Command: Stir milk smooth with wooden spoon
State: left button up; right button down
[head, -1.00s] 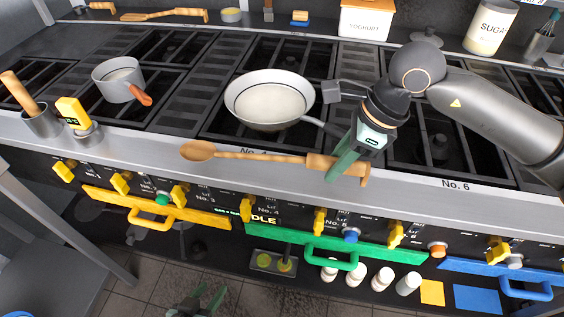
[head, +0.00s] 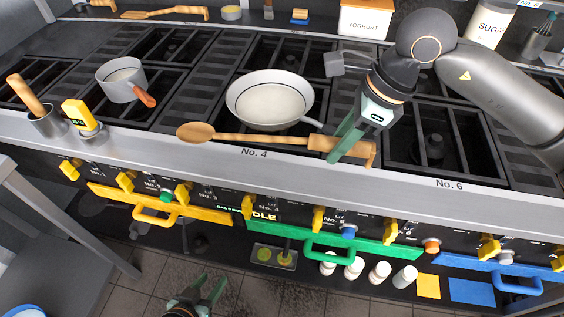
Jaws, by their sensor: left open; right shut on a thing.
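The wooden spoon (head: 262,139) lies level, its bowl end to the left, in front of the white-lined pan. My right gripper (head: 342,151) is shut on the spoon's handle near its right end. The pan (head: 232,112) sits on a burner grate at the middle of the stove and holds pale milk (head: 271,104). The spoon is outside the pan, and its shaft passes in front of the pan's near side. My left gripper (head: 207,289) is open and empty, low over the floor at the bottom of the view.
A small grey saucepan (head: 118,87) with pale contents stands left of the pan. A cup with a wooden tool (head: 48,124) and a yellow timer (head: 79,115) stand at the left front edge. A yoghurt tub (head: 362,20) and sugar canister (head: 490,24) stand behind.

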jog(key=shift+r+p, duration=1.05)
jog(key=shift+r, duration=1)
